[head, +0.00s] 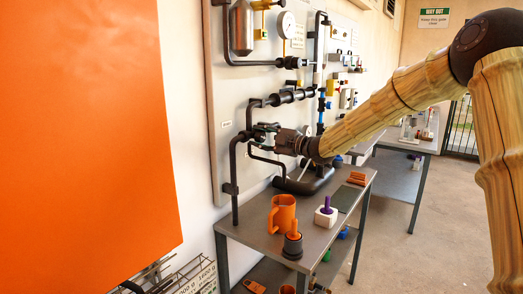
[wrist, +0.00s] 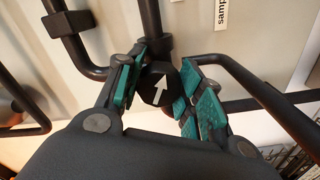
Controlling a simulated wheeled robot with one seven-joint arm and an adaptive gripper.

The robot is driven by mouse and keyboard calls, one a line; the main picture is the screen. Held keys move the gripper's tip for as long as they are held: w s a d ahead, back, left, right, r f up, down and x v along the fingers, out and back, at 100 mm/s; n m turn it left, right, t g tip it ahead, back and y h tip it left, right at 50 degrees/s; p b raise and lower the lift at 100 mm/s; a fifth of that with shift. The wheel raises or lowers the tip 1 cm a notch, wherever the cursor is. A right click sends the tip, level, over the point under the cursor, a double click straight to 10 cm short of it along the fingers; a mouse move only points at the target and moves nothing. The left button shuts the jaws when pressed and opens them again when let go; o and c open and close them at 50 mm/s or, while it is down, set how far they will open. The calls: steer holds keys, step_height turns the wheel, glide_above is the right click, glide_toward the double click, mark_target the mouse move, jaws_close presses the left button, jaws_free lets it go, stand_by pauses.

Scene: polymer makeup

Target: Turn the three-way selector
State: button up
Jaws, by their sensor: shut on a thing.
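The three-way selector (wrist: 158,85) is a dark knob with a white arrow on its face. In the wrist view it sits between my gripper's teal-padded fingers, and the arrow points up and slightly right. My gripper (wrist: 157,90) is shut on the knob. In the head view my gripper (head: 266,135) reaches to the dark pipework on the wall panel. The knob is hidden there behind the fingers.
Dark pipes (head: 235,180) run around the gripper on the pale panel (head: 228,95). Below stands a grey table (head: 262,238) with an orange mug (head: 281,214) and a white block with a purple peg (head: 326,214). An orange board (head: 80,130) fills the left side.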

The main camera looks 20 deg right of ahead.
steer(key=n+b, duration=0.4)
steer(key=b, duration=0.1)
steer(key=shift+n+b, duration=0.5)
steer(key=shift+b, duration=0.05)
steer(key=shift+r, duration=0.2)
steer(key=o, duration=1)
steer(key=shift+o, duration=0.2)
steer(key=shift+f, duration=0.1)
steer(key=v, duration=1.2)
